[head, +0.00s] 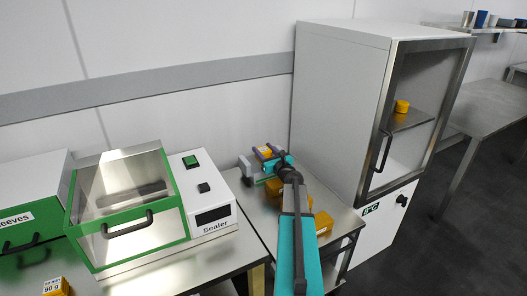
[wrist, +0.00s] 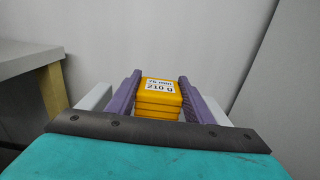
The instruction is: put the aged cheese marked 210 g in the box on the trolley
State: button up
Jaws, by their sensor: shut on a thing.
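The aged cheese is a yellow-orange stack with a white label reading 210 g (wrist: 160,100). It sits between the purple fingers of my gripper (wrist: 158,98) in the wrist view. In the head view my gripper (head: 266,153) is shut on it, at the back of the small steel stand (head: 256,214) beside the fridge. My teal arm hides much of that stand. An orange block (head: 322,222) shows on the stand to the right of my arm. I cannot make out the box clearly.
A sealer with a green frame (head: 127,209) stands on the bench at left. A block marked 90 g (head: 56,287) lies at lower left. A glass-door cabinet (head: 340,109) stands at right, with a yellow piece (head: 402,106) inside. A wall is close behind.

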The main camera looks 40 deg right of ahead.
jog(key=shift+f+b, duration=0.6)
jog(key=o, duration=1.3)
jog(key=shift+r, duration=0.2)
jog(key=shift+r+p, duration=0.4)
jog(key=shift+p, duration=0.25)
jog(key=shift+v, duration=6.05)
jog(key=shift+r, duration=0.15)
